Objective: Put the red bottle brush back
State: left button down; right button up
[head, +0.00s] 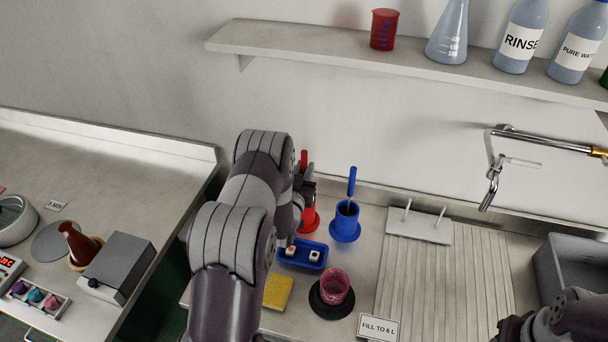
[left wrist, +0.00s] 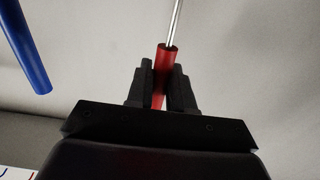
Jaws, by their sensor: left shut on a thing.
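The red bottle brush (head: 304,160) stands roughly upright above the red holder (head: 310,218). My left gripper (head: 305,187) is shut on its red handle; in the left wrist view the handle (left wrist: 166,62) lies between both fingers (left wrist: 161,90) and a metal shaft runs out of it. The gripper and arm partly hide the holder, so I cannot tell how far the brush is inside it. A blue brush (head: 351,182) stands in a blue holder (head: 346,224) just to the right. My right gripper's dark body is at the lower right edge; its fingers cannot be made out.
In front are a blue tray (head: 287,258) with small items, a yellow sponge (head: 278,292) and a pink beaker (head: 335,287) on a dark disc. A drainboard (head: 440,280) and sink (head: 570,262) lie right. A shelf (head: 290,36) with glassware and bottles hangs above.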

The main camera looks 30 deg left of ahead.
pick_arm(q)
notch_tip(320, 180, down, 2)
jog(key=shift+f, duration=0.2)
jog(key=shift+w+a+f, duration=0.1)
jog(key=shift+w, duration=0.1)
jog(key=shift+s+f, duration=0.15)
jog(key=c, duration=1.1)
grip_release()
jog(key=shift+o, duration=0.5)
